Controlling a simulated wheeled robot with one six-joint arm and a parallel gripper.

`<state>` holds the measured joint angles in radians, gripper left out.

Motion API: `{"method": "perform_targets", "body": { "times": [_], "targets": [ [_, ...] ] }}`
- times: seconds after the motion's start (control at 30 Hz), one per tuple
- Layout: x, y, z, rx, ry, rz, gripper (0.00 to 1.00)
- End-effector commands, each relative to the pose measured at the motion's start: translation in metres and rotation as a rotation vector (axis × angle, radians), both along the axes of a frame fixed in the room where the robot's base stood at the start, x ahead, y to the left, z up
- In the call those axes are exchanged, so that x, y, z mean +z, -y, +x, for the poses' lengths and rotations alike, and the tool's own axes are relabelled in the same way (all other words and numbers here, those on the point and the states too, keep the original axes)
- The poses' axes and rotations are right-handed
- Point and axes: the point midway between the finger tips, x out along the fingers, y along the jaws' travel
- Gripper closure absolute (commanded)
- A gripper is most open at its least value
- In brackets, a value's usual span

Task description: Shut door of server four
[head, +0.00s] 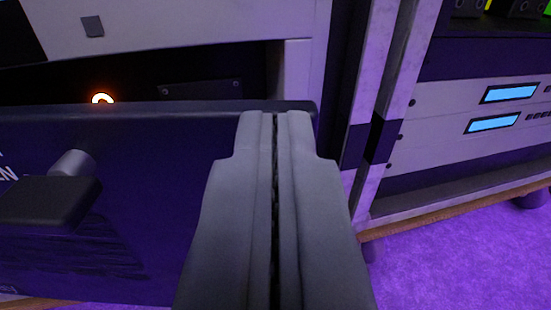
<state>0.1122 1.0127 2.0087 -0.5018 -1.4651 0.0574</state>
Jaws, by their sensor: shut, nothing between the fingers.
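A dark door panel (130,220) stands across the lower left in the head view, below an opening in a light rack front. A knob with a dark handle (50,200) and part of some white lettering show on its left side. The door's top edge stands in front of the opening, so the door looks partly open. My gripper (277,120) is shut and empty. Its fingertips overlap the door's upper right corner; I cannot tell whether they touch it. Whether this is server four is not readable here.
Pale rack posts (375,80) stand right of the door. Another rack with blue displays (510,93) is at the right. Purple floor (460,260) is clear at the lower right.

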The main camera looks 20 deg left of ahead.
Motion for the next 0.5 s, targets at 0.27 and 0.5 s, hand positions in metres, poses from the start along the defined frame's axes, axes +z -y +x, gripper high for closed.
{"method": "perform_targets", "body": {
  "times": [0.27,0.5],
  "targets": [
    [0.000,0.000,0.001,0.000,0.000,0.000,1.00],
    [0.000,-0.006,0.018,0.043,0.004,0.003,1.00]
  ]
}}
